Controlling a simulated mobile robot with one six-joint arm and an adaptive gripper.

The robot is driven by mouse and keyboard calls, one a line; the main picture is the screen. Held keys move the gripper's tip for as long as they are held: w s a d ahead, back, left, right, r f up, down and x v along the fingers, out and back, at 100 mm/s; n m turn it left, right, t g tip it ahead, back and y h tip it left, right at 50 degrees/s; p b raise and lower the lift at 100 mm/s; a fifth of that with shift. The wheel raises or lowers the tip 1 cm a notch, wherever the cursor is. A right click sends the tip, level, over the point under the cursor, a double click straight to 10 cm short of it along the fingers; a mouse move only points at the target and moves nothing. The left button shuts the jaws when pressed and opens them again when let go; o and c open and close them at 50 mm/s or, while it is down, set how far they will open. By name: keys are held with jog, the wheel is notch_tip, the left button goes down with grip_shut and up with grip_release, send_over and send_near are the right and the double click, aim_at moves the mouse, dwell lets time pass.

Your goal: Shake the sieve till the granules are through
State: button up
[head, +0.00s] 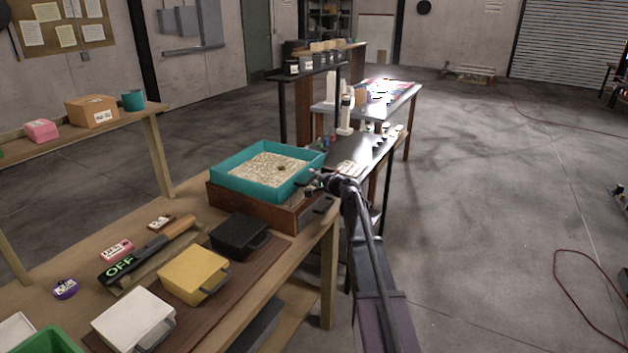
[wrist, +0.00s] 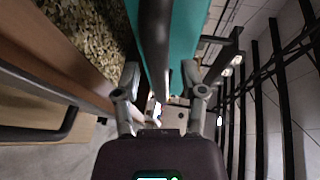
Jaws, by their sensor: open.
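The teal sieve (head: 228,184) is a square, open-topped frame holding a layer of pale granules (head: 268,168) with one dark spot. It sits over a brown wooden box (head: 255,208) at the right end of the wooden bench. My gripper (head: 318,184) is at the sieve's right side. In the wrist view my gripper (wrist: 160,88) has its two fingers apart. A dark bar (wrist: 155,40), perhaps the sieve's handle, runs between them beside the teal wall (wrist: 187,40). Granules (wrist: 85,35) show at upper left. Whether the fingers touch the bar cannot be told.
A black box (head: 239,236), a yellow box (head: 193,273) and a white box (head: 133,320), each with a handle, line the bench front. A dark table (head: 362,158) stands beyond the bench. Open floor lies right.

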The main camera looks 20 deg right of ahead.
grip_shut()
jog(key=shift+s+a, duration=0.1)
dwell(0.3)
